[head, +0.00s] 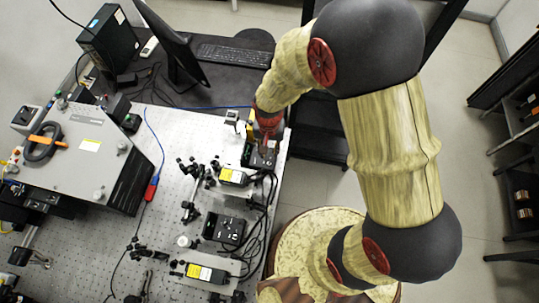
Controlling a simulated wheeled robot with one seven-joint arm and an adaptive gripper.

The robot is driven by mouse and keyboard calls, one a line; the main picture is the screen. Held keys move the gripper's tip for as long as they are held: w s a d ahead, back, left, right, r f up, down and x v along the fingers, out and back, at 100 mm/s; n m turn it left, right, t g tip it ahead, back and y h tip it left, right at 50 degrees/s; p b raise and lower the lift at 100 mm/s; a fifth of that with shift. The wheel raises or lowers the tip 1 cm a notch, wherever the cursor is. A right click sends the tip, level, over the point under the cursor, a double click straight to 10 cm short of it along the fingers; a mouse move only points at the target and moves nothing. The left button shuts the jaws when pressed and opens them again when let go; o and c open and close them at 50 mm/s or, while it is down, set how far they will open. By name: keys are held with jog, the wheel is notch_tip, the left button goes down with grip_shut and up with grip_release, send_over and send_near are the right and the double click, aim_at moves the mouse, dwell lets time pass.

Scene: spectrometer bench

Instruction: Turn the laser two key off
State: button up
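A small black control box (250,157) sits near the right edge of the optical bench, partly covered by my gripper (268,136). My gripper points down over this box; its fingers are small and partly hidden, so I cannot tell whether they are open, shut or touching it. A second black control box (229,231) stands lower on the bench, clear of my arm. Two laser heads with yellow labels lie on the bench: one at the upper box (233,176), one below the second box (204,272). No key can be made out, nor which box is laser two's.
A large grey instrument (75,150) stands at left. Black cables (265,205) loop along the bench's right edge. Small optical mounts (190,210) stand left of the boxes. A monitor (172,45) and keyboard (232,55) are on the dark desk behind.

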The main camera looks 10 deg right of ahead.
aim_at(269, 160)
jog(key=shift+f+m, duration=0.15)
jog(key=shift+m, duration=0.25)
notch_tip(269, 160, down, 7)
jog(key=shift+f, duration=0.2)
jog(key=shift+c, duration=0.6)
jog(key=c, duration=0.4)
jog(key=shift+w, duration=0.1)
grip_shut()
